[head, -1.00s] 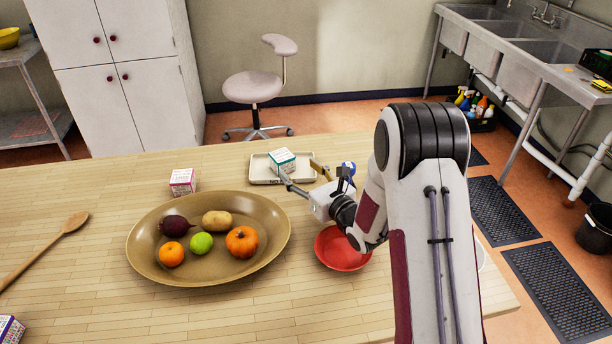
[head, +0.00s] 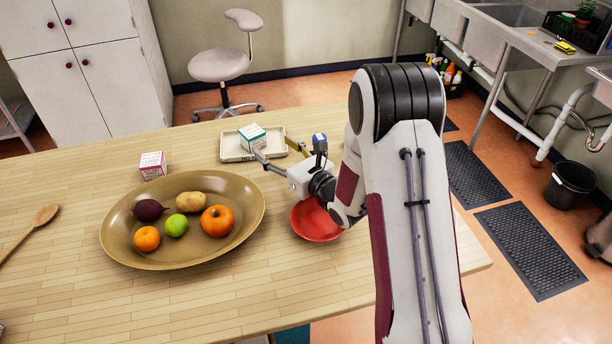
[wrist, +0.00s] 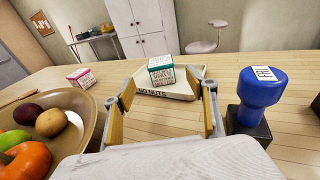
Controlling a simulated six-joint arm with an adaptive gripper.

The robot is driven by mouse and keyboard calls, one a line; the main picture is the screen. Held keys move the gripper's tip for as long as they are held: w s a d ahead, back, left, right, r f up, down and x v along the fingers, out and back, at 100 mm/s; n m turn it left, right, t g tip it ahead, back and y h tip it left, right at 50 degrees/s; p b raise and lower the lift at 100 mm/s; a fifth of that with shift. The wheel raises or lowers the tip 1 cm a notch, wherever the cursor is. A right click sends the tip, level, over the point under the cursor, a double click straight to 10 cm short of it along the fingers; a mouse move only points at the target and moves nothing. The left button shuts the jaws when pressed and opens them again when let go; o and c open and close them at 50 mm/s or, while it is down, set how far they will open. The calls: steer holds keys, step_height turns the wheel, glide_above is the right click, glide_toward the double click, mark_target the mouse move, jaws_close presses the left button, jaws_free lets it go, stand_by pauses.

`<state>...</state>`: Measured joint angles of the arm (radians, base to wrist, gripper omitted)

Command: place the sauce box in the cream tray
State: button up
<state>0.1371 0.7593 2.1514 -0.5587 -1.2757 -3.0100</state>
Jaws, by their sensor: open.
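My gripper (head: 277,149) is open and empty at the tray's front right. In the wrist view its fingers (wrist: 167,95) are wide apart, and nothing is between them at close range. A white box with magenta print (head: 153,165) stands on the table left of the tray.
A brown oval dish (head: 120,243) with fruit and vegetables stands at the front left. A red bowl (head: 314,222) lies below my arm. A blue-topped stamp (wrist: 262,88) stands close to the right of my gripper. A wooden spoon (head: 42,217) lies far left.

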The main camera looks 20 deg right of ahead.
steer(key=shift+d+r+m+h, duration=0.25)
steer(key=shift+r+m+h, duration=0.15)
steer(key=shift+r+m, duration=0.3)
steer(key=s+d+r+m+g+h, duration=0.25)
steer(key=s+r+m, duration=0.4)
steer(key=m, duration=0.35)
steer(key=s+d+r+m+g+h, duration=0.2)
steer(key=s+d+r+m+h, duration=0.2)
steer(key=s+r+m, duration=0.45)
steer(key=s+a+f+m+g, duration=0.2)
steer(key=s+m+g, duration=0.3)
steer(key=s+m, duration=1.5)
steer(key=s, duration=0.8)
steer(key=shift+a+y, duration=0.2)
steer(key=shift+y, duration=0.15)
